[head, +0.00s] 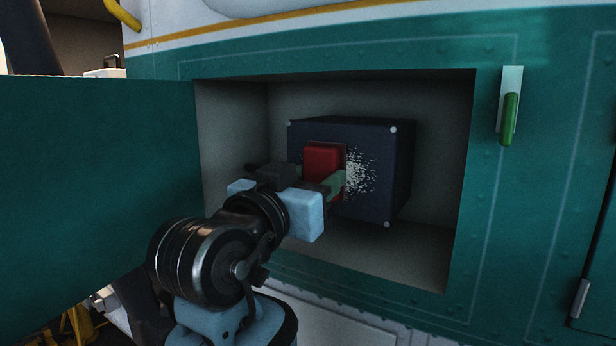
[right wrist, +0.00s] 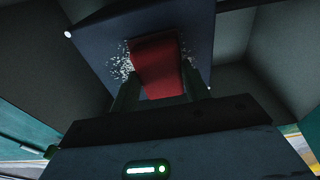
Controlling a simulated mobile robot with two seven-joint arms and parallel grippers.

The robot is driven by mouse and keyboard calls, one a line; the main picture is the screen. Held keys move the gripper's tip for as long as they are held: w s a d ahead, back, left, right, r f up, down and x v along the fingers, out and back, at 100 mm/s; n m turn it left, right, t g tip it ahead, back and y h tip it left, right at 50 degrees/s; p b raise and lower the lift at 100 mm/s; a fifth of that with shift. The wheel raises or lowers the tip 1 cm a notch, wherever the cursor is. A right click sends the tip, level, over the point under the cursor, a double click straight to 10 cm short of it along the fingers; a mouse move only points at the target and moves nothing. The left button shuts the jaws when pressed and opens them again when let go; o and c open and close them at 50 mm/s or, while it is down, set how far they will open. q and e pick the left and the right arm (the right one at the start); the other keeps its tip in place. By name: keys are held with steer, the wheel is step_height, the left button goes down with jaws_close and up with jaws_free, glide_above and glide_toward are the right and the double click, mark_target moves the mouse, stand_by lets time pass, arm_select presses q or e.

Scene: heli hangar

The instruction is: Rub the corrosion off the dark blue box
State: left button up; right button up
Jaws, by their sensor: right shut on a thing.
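The dark blue box (head: 385,170) sits inside an open bay in the teal side panel. A patch of white speckled corrosion (head: 360,172) shows on its front face, partly hidden behind a red block-shaped pad (head: 322,160). My right gripper (head: 325,180) is shut on the red pad and holds it against or very close to the box's front. In the right wrist view the red pad (right wrist: 158,68) stands between the two fingers, with white specks (right wrist: 122,66) visible on both sides of it on the box (right wrist: 95,45). My left gripper is not in view.
The bay's walls (head: 290,97) surround the box, with some free room on its right and below. An open teal door (head: 100,200) stands to the left of the bay. A green handle (head: 509,118) is on the panel at the right.

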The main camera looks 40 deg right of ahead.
steer(key=shift+s+d, duration=0.3)
steer(key=shift+s, duration=0.4)
steer(key=shift+s+d, duration=0.3)
steer(key=shift+s, duration=0.4)
steer(key=shift+s+d, duration=0.25)
steer(key=shift+s, duration=0.35)
steer(key=shift+s+d, duration=0.25)
steer(key=shift+s, duration=0.35)
steer(key=shift+s+d, duration=0.25)
steer(key=shift+s, duration=0.35)
steer(key=shift+a+r, duration=0.1)
steer(key=shift+w+a, duration=0.35)
steer(key=shift+w, duration=0.4)
steer(key=shift+w+a, duration=0.3)
steer(key=shift+w, duration=0.45)
steer(key=shift+w+a, duration=0.1)
steer(key=shift+w, duration=0.05)
